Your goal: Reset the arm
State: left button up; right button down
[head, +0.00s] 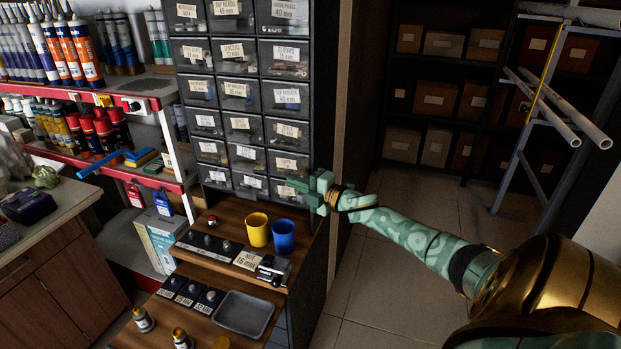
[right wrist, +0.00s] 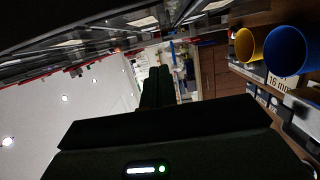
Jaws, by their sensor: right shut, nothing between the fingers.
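My right arm (head: 410,232) reaches in from the lower right of the head view. Its green gripper (head: 293,186) is shut and empty, in front of the lower drawers of the drawer cabinet (head: 240,95) and above the wooden shelf. In the right wrist view the dark gripper fingers (right wrist: 157,85) lie together with nothing between them. A yellow cup (head: 257,229) and a blue cup (head: 284,236) stand on the shelf just below and left of the gripper. My left gripper does not show.
Red-edged shelves (head: 120,93) with bottles and tubes stand at left. The tiled floor (head: 385,285) between is clear.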

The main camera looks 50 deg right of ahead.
jog(key=s, duration=0.4)
jog(key=shift+d+p, duration=0.15)
jog(key=shift+p, duration=0.25)
